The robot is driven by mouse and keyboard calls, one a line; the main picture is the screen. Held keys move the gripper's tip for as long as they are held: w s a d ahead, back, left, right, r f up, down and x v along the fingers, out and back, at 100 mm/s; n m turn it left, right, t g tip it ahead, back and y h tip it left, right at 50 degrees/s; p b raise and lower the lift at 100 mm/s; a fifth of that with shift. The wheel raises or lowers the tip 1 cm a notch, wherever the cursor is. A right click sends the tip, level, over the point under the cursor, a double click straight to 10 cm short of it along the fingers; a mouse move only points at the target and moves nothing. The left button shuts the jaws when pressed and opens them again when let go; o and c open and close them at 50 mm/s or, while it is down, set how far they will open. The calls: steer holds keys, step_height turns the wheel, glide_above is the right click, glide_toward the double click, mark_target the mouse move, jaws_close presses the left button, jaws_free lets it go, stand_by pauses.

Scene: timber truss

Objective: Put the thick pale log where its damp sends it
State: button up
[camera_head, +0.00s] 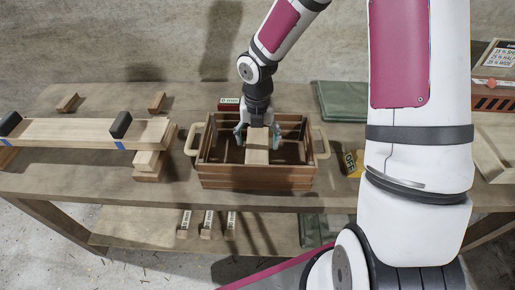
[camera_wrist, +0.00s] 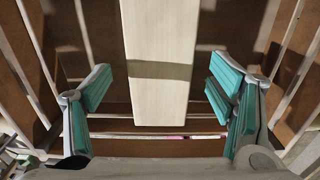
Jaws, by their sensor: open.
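The thick pale log (camera_head: 257,150) stands or leans inside a brown slatted wooden crate (camera_head: 257,179) with a handle on each side. In the wrist view the pale log (camera_wrist: 160,45) runs down from the top edge, with a dark shadow band across it. My gripper (camera_head: 257,134) is over the crate with its fingers low in it. In the wrist view its teal-padded fingers are spread wide on either side of the log's near end, with gaps at both sides. The crate slats (camera_wrist: 110,145) show below. The log's far end is out of the wrist view.
A small labelled box (camera_head: 230,103) sits behind the crate. Pale boards (camera_head: 80,132) with dark clamps lie at left. A yellow item marked OFF (camera_head: 352,163) is right of the crate.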

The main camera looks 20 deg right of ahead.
step_height(320, 180, up, 6)
steer(key=shift+r, duration=0.1)
step_height(320, 180, up, 10)
steer(key=m+t+h, duration=0.1)
steer(key=m+h, duration=0.1)
steer(key=m, duration=0.6)
glide_above(258, 146)
steer(key=s+d, duration=0.1)
steer(key=s, duration=0.3)
steer(key=s+r+m+t, duration=0.2)
steer(key=s+r+m, duration=0.4)
steer(key=r+m, duration=0.15)
steer(key=s+r+m+t+y, duration=0.1)
steer(key=s+r+m, duration=0.2)
steer(key=s+m, duration=0.3)
steer(key=s+a+r+m+t+y, duration=0.1)
steer(key=s+r+m, duration=0.2)
steer(key=m, duration=0.7)
steer(key=shift+s+t, duration=0.3)
steer(key=shift+s, duration=1.05)
